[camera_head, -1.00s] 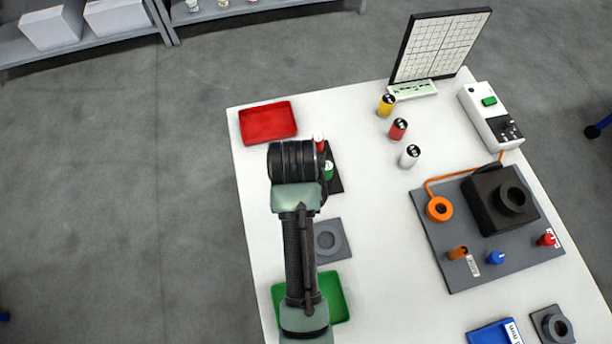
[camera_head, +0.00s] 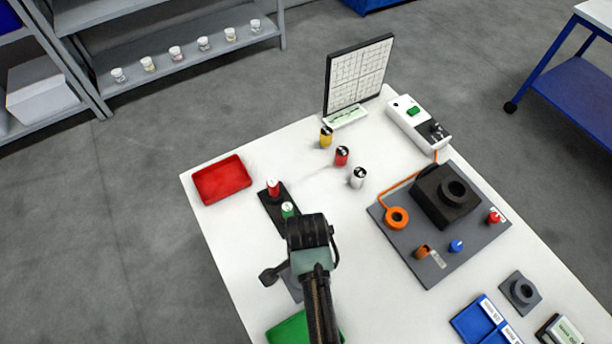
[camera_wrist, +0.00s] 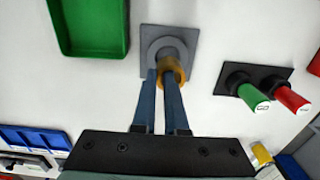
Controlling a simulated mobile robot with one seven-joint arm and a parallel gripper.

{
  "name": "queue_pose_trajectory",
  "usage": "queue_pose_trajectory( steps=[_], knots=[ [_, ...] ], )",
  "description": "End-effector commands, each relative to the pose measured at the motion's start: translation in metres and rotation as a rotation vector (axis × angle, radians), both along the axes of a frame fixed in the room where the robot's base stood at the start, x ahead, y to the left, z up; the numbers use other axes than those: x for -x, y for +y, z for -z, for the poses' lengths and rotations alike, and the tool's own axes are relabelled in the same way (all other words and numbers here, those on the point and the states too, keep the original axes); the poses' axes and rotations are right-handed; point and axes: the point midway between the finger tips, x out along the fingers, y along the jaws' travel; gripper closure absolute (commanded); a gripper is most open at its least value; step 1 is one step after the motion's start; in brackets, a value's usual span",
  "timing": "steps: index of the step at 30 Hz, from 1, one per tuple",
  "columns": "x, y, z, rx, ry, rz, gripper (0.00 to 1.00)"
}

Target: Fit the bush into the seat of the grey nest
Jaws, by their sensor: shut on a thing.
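The grey nest (camera_wrist: 187,40), a square plate with a raised round seat, lies on the white table beneath my gripper in the wrist view. In the head view only a sliver of the nest (camera_head: 291,284) shows beside my arm. My gripper (camera_wrist: 164,80) is shut on the bush (camera_wrist: 180,72), a golden-brown ring, at the near side of the seat in the wrist view. The bush is hidden in the head view.
A green tray (camera_wrist: 66,22) lies left of the nest in the wrist view. A black holder (camera_wrist: 283,75) with green and red-topped pieces stands to the right. In the head view, a red tray (camera_head: 221,180) and a grey board with a black block (camera_head: 437,208) flank the work area.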

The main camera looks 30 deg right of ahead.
Motion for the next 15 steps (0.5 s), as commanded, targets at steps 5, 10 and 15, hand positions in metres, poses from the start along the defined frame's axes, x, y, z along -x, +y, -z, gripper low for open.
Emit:
queue_pose_trajectory(
  steps=[5,10,15],
  knots=[
    [0.0,0.0,0.015,-0.001,0.001,-0.002,1.0],
    [0.0,0.0,0.039,-0.001,0.002,-0.002,1.0],
    [0.0,0.0,0.052,0.0,-0.001,-0.003,1.0]
  ],
)
